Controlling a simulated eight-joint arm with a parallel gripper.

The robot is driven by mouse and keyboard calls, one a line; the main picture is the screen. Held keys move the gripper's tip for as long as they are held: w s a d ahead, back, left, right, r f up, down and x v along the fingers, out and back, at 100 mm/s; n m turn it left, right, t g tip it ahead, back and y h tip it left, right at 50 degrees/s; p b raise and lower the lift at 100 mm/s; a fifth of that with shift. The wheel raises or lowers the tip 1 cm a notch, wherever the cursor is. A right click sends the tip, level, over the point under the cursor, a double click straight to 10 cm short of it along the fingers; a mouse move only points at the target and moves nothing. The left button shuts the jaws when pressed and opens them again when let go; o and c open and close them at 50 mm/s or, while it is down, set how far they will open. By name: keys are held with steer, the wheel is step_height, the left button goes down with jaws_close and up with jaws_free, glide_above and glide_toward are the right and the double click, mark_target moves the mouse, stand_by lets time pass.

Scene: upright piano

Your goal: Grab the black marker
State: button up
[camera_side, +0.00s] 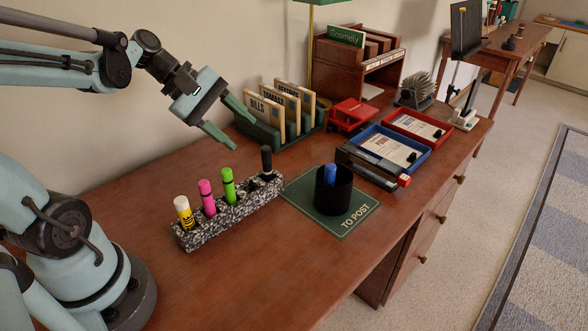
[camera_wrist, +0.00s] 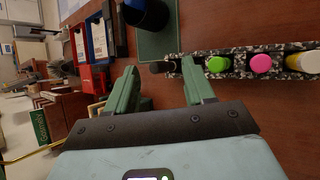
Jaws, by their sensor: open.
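The black marker (camera_side: 266,158) stands upright in the right end of a speckled marker holder (camera_side: 232,212). In the wrist view the black marker (camera_wrist: 160,67) shows at the left end of the holder (camera_wrist: 238,61), just beyond the fingertips. My gripper (camera_side: 240,128) is open and empty, above the desk and behind the holder, higher than the black marker and up and left of it in the side view. In the wrist view both green fingers of my gripper (camera_wrist: 160,68) are spread apart. The black marker's lower part is hidden in the holder.
Green (camera_side: 228,185), pink (camera_side: 207,197) and yellow-white (camera_side: 184,213) markers share the holder. A green letter rack (camera_side: 264,134) stands behind. The front desk is clear.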

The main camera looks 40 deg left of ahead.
steer(key=a+r+n+t+h, duration=0.2)
steer(key=a+n+t+h, duration=0.15)
steer(key=a+n, duration=0.4)
steer(key=n, duration=0.1)
glide_above(268, 175)
steer(key=w, duration=0.2)
step_height(268, 175, down, 11)
steer(key=shift+s+d+r+h, duration=0.1)
steer(key=shift+d+r+h, duration=0.15)
steer(key=shift+h, duration=0.1)
jaws_close()
